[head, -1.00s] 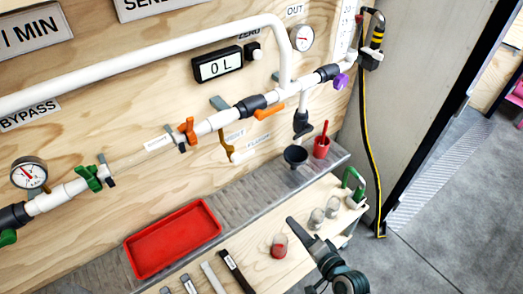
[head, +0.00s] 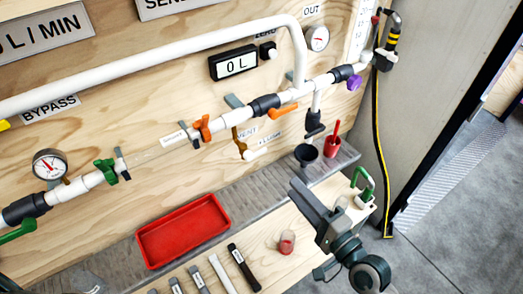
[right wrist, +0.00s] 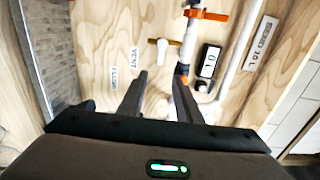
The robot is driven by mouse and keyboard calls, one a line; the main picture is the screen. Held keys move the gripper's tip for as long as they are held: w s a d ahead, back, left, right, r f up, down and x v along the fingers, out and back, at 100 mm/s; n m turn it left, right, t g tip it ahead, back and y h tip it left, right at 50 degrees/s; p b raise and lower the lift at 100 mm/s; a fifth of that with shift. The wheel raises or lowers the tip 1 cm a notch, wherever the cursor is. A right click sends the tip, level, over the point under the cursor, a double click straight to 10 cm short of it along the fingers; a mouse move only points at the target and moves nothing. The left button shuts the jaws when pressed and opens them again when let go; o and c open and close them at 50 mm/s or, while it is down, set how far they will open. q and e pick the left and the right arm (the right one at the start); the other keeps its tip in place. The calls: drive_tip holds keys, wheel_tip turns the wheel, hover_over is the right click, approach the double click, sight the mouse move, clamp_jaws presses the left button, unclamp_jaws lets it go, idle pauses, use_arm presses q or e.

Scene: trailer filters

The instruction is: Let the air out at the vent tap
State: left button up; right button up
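My left gripper is not in view.
An orange handle (head: 284,111) and another orange tap (head: 202,127) sit on the pipe near the vent.

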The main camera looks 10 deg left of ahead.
sight(262, 153)
drive_tip(key=p+x, duration=0.4)
drive_tip(key=x, duration=1.1)
drive_tip(key=shift+w+a, duration=0.2)
drive_tip(key=shift+a, duration=0.05)
drive_tip(key=shift+w+a, duration=0.4)
drive_tip(key=shift+w, duration=0.05)
clamp_jaws()
